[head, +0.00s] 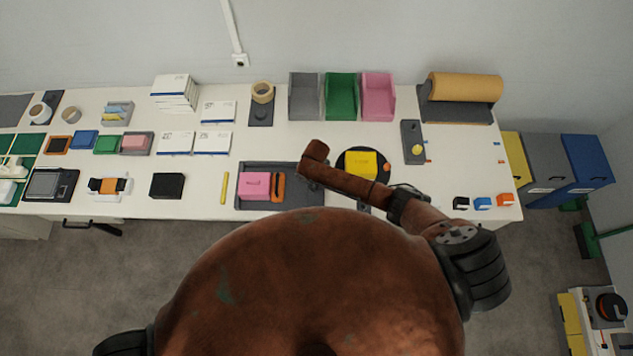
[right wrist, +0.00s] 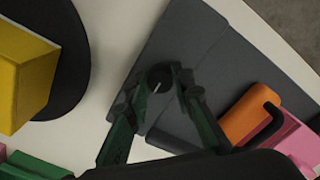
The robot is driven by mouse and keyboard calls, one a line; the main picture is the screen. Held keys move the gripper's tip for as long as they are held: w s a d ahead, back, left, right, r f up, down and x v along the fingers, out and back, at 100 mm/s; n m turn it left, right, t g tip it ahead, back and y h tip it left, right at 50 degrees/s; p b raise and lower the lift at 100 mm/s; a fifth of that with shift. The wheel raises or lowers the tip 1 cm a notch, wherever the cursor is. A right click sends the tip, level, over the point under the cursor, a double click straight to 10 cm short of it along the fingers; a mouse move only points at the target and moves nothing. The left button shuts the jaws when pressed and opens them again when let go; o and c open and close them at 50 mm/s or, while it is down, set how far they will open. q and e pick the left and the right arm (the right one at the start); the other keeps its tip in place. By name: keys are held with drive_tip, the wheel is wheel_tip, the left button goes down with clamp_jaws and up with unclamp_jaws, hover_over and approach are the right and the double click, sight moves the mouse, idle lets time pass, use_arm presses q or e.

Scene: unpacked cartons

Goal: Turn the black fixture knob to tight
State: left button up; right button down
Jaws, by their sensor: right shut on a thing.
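The black fixture knob (right wrist: 160,78), with a pale line on its top, sits on the dark grey fixture plate (right wrist: 190,32) in the right wrist view. My right gripper (right wrist: 160,84) is shut on it, with one green finger at each side. The plate also shows in the head view (head: 297,197), with a pink block (head: 255,185) and an orange clamp piece (head: 278,186) on it. There my right arm reaches over the plate's right end and hides the knob. The orange piece, with a black handle, is right of the gripper in the wrist view. My left gripper is out of view.
A yellow box (head: 361,164) stands on a round black disc (head: 345,158) beside the fixture, under my forearm. A yellow stick (head: 224,188) and a black box (head: 167,186) lie to the left. Grey, green (head: 340,97) and pink bins stand along the back.

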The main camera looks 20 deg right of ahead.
drive_tip(key=shift+m, duration=0.3)
drive_tip(key=c, duration=1.7)
unclamp_jaws()
drive_tip(key=shift+o, duration=0.2)
wheel_tip(320, 180, up, 12)
